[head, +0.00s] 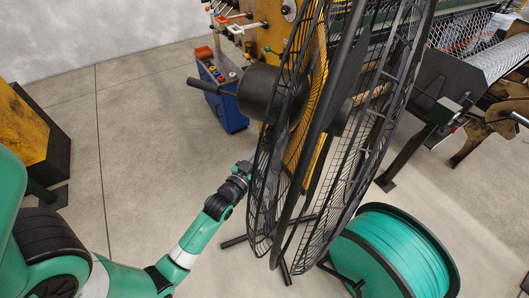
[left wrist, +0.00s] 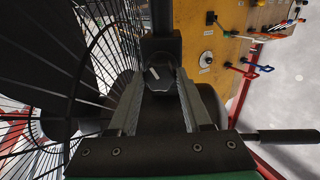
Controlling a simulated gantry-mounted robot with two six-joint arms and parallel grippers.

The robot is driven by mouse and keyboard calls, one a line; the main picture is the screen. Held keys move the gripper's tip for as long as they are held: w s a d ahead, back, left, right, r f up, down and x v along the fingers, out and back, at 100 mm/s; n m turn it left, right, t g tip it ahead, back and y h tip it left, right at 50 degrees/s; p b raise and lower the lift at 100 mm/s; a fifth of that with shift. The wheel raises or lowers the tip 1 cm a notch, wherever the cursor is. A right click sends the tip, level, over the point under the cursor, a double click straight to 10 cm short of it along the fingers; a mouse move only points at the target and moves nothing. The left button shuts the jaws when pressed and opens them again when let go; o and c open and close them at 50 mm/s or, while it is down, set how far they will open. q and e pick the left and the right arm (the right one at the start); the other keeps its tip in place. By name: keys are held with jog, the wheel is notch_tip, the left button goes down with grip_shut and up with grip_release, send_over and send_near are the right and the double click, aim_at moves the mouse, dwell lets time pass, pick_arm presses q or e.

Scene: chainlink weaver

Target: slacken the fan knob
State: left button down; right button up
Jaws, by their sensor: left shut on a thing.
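The fan (head: 305,130) is a large black drum fan with a wire cage, standing on the concrete floor. Its dark motor housing (head: 263,90) sticks out at the left. My left gripper (head: 252,165) is at the cage's left side, below the motor; the knob is hidden there in the head view. In the left wrist view the fan's cage (left wrist: 105,40) fills the left. There, the two fingers of my left gripper (left wrist: 160,90) are shut on the dark fan knob (left wrist: 158,74) below a dark vertical post. My right gripper is not in view.
A teal cable spool (head: 390,255) stands right of the fan's foot. Behind it are a blue box with buttons (head: 220,90) and a yellow panel (head: 265,30), also in the left wrist view (left wrist: 210,45). A mesh roller machine (head: 470,60) is at right.

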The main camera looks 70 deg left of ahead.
pick_arm(q)
jog(key=shift+c, duration=1.7)
grip_release()
jog(key=v, duration=1.1)
jog(key=shift+s+d, duration=0.2)
jog(key=shift+s, duration=0.1)
jog(key=shift+r, duration=0.1)
